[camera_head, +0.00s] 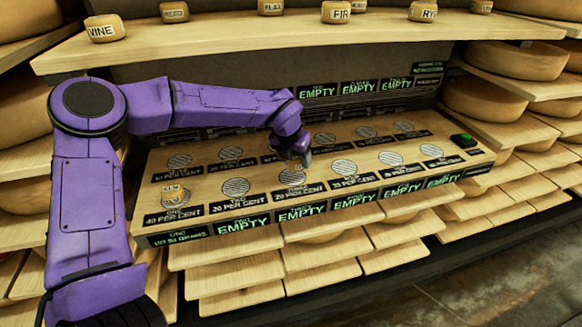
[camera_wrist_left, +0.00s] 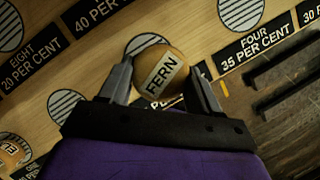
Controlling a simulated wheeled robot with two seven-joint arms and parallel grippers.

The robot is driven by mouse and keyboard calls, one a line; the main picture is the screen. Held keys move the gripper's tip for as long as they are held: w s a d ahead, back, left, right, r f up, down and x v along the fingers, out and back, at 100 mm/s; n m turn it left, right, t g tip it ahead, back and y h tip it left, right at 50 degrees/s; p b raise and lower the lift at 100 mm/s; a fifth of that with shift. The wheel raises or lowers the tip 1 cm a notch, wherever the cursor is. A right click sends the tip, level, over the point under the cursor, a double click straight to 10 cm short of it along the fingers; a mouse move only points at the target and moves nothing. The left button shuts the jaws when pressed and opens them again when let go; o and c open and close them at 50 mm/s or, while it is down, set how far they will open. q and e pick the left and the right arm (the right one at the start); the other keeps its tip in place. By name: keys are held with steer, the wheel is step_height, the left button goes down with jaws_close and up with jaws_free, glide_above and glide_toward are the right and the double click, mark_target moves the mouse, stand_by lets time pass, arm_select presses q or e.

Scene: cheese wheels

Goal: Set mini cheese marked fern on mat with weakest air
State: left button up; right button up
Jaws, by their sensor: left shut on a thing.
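My left gripper (camera_head: 297,163) is shut on the mini cheese marked FERN (camera_wrist_left: 162,70), an orange-tan round with a pale label. In the left wrist view, the gripper (camera_wrist_left: 160,88) has a finger at either side of it. In the head view the gripper hangs over the middle of the board, just behind the front-row mat (camera_head: 293,178); I cannot tell there whether the cheese touches the board. Round striped mats lie in two rows with percent labels. The four mat (camera_wrist_left: 240,12) reads 35 per cent; the eight label (camera_wrist_left: 33,65) reads 20 per cent. My right gripper is not in view.
Another mini cheese, seemingly marked ELM (camera_head: 172,192), sits on the front-left mat. More marked cheeses, including VINE (camera_head: 105,28) and FIR (camera_head: 336,12), stand on the upper shelf (camera_head: 230,45). A dark device with a green button (camera_head: 464,141) is at the board's right end.

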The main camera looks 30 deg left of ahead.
mark_target(291, 166)
arm_select(q)
steer(key=f, duration=0.1)
steer(key=a+f, duration=0.1)
steer(key=f, duration=0.2)
steer(key=shift+w+a+f, duration=0.1)
steer(key=shift+a+f, duration=0.15)
steer(key=shift+f, duration=0.1)
steer(key=shift+f, duration=0.15)
steer(key=o, duration=1.1)
steer(key=shift+d+r, duration=0.1)
steer(key=shift+r, duration=0.45)
steer(key=v, duration=1.1)
